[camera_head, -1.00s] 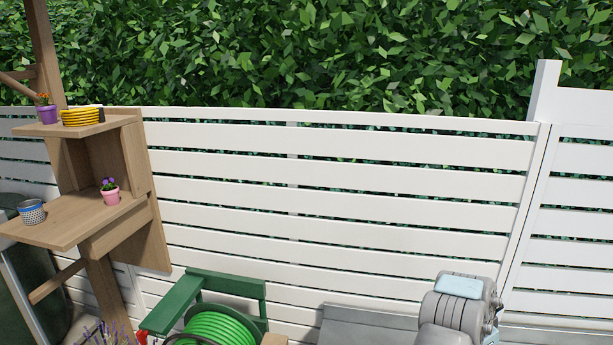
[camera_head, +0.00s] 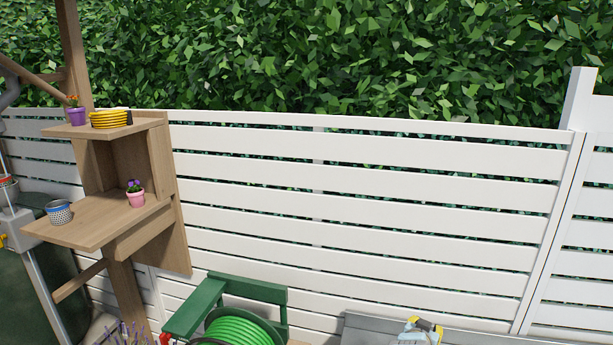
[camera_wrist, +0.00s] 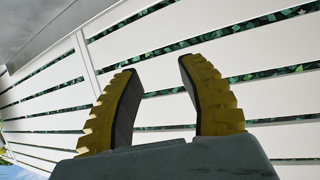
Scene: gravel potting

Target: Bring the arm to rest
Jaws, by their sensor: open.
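My gripper (camera_wrist: 158,95) shows in the wrist view with its two yellow ridged fingers spread apart. It is open, and nothing is between the fingers. Behind the fingers is the white slatted fence (camera_wrist: 240,55). In the head view, a small yellow and grey part of my gripper (camera_head: 424,328) shows at the bottom edge, low in front of the fence. The rest of my arm is below the picture there.
A green hose reel (camera_head: 238,328) stands lower, left of my gripper. A hedge (camera_head: 300,60) rises behind the fence.

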